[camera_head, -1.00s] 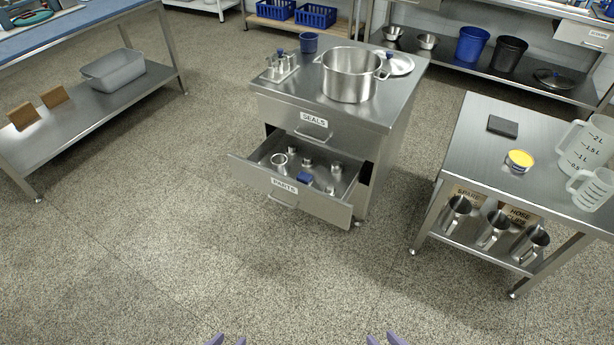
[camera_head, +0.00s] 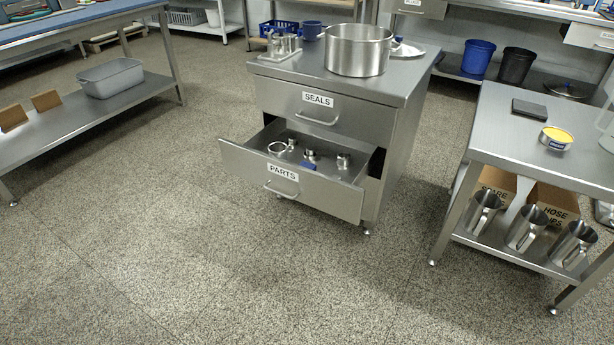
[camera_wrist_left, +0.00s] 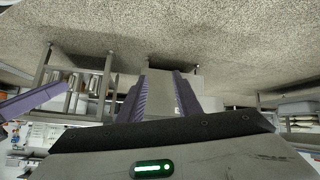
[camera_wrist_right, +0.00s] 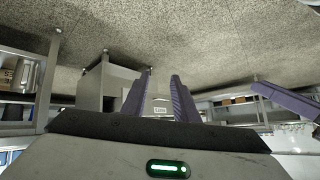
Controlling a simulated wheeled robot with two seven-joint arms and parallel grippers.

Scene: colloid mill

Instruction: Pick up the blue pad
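A small blue item (camera_head: 308,166), which looks like the blue pad, lies in the open PARTS drawer (camera_head: 321,196). The drawer front hides most of it in the head view. Several metal fittings (camera_head: 311,155) lie around it in the drawer. My left gripper (camera_wrist_left: 160,73) is open and empty in the left wrist view. My right gripper (camera_wrist_right: 160,76) is open and empty in the right wrist view. Neither gripper shows in the head view now, and both are well apart from the drawer.
The SEALS drawer (camera_head: 344,115) above is shut. A steel pot (camera_head: 358,52) stands on the cabinet top. A steel table (camera_head: 497,135) with a dark flat block (camera_head: 530,108) and a yellow-topped tin (camera_head: 556,138) stands right. A shelf bench (camera_head: 75,120) stands left. The floor ahead is clear.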

